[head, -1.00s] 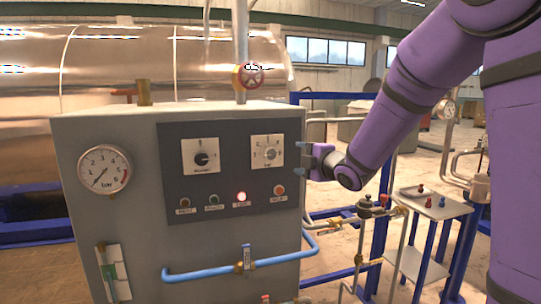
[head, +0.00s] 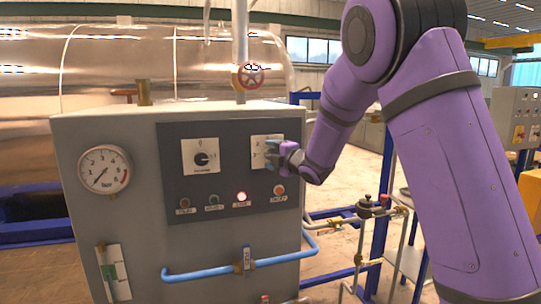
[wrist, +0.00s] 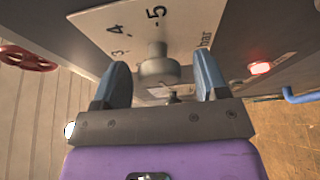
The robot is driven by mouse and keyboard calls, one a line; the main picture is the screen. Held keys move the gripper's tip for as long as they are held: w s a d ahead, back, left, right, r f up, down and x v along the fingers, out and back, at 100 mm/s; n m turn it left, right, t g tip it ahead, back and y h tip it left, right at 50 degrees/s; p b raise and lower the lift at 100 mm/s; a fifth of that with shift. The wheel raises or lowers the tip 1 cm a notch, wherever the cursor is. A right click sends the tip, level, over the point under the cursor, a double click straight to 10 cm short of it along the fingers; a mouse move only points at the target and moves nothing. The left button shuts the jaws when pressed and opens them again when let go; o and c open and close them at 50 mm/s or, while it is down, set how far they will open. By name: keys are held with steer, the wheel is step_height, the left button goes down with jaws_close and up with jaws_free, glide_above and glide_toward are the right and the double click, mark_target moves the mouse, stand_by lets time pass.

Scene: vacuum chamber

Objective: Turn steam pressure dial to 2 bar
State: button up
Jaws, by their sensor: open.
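The steam pressure dial's white plate (head: 259,140) is at the upper right of the dark panel (head: 225,190). In the head view my gripper (head: 271,153) hides the dial's knob and part of its scale. The wrist view shows the grey knob (wrist: 158,70) between my two blue fingers, one on each side with gaps. The plate (wrist: 105,25) there reads 3, 4, 5 and "bar". My gripper is open and holds nothing. I cannot tell where the knob's pointer stands.
A second dial (head: 202,158) sits left on the panel. Below are several buttons, one lit red (head: 241,197). A pressure gauge (head: 105,169) is at the cabinet's left. A blue pipe (head: 205,273) crosses the front. A red valve wheel (head: 247,76) rises above the cabinet.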

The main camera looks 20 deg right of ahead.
steer(key=shift+w+a, duration=0.2)
steer(key=shift+w, duration=0.2)
steer(key=c, duration=0.9)
steer(key=shift+m, duration=0.3)
steer(key=m+t, duration=0.2)
steer(key=m, duration=0.2)
steer(key=shift+f+m, duration=0.1)
steer(key=shift+m, duration=0.2)
steer(key=shift+m+t+h, duration=0.3)
steer(key=shift+m+t, duration=0.15)
steer(key=shift+m, duration=0.9)
steer(key=shift+m+t+h, duration=0.3)
steer(key=shift+m+t, duration=0.15)
steer(key=shift+m, duration=1.2)
